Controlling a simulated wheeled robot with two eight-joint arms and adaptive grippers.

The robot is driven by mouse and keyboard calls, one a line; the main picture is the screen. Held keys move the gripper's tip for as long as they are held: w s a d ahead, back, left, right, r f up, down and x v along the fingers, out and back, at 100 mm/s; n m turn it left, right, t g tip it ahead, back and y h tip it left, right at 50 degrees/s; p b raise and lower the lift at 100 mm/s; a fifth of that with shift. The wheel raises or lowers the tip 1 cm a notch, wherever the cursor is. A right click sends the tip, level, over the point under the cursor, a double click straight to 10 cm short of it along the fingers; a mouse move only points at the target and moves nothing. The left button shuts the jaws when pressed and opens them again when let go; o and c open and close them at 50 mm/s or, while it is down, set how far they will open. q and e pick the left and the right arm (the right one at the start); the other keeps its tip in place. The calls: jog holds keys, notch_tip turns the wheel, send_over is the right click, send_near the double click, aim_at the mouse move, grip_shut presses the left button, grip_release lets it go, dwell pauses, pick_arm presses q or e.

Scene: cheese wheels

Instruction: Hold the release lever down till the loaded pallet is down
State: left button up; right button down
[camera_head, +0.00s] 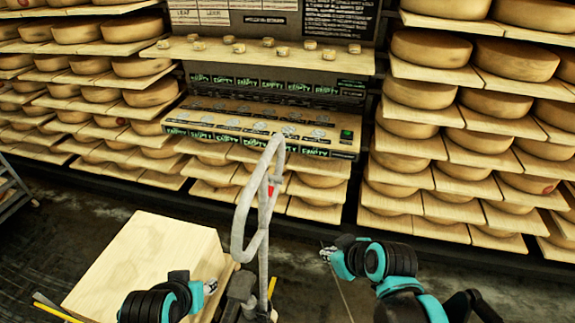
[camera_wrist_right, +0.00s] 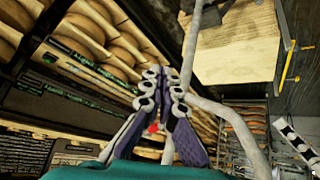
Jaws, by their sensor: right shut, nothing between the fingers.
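The pallet jack's grey loop handle (camera_head: 240,215) stands upright in the middle of the head view, with the small red release lever (camera_head: 269,190) inside its frame. A pale wooden block-like load (camera_head: 150,262) sits left of the handle; its pallet and height above the floor cannot be made out. My right gripper (camera_head: 327,255) is shut and empty, right of the handle and lower than the lever. In the right wrist view its closed fingers (camera_wrist_right: 163,78) lie beside the grey handle (camera_wrist_right: 238,122). My left gripper (camera_head: 210,287) is in front of the load; its jaws are too small to read.
Shelves of cheese wheels (camera_head: 430,50) line the back on both sides. Between them is a panel with a sloped board (camera_head: 262,128) marked with several "EMPTY" labels. A ledge (camera_head: 260,54) above holds small pieces. Dark floor shows between the jack and the shelves.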

aim_at(277, 177)
jog(key=w+a+r+n+y+p, duration=0.2)
jog(key=w+a+r+n+p, duration=0.1)
jog(key=w+r+n+p, duration=0.2)
jog(key=w+a+r+n+t+y+p, duration=0.1)
jog(key=w+a+r+n+y+p, duration=0.2)
jog(key=w+r+n+p, duration=0.3)
notch_tip(277, 177, up, 5)
jog(key=w+p, duration=0.1)
jog(key=p, duration=0.1)
jog(key=shift+w+p, duration=0.15)
jog(key=shift+p, duration=0.2)
jog(key=shift+a, duration=0.1)
jog(key=b+x, duration=0.1)
jog(key=x, duration=0.3)
jog(key=d+b+x, duration=0.1)
jog(key=x, duration=0.3)
jog(key=f+b+x, duration=0.1)
jog(key=x, duration=0.3)
jog(key=shift+w+d+f, duration=0.2)
jog(key=shift+w+d, duration=0.05)
jog(key=shift+w, duration=0.1)
jog(key=shift+w+f, duration=0.2)
jog(key=shift+f, duration=0.1)
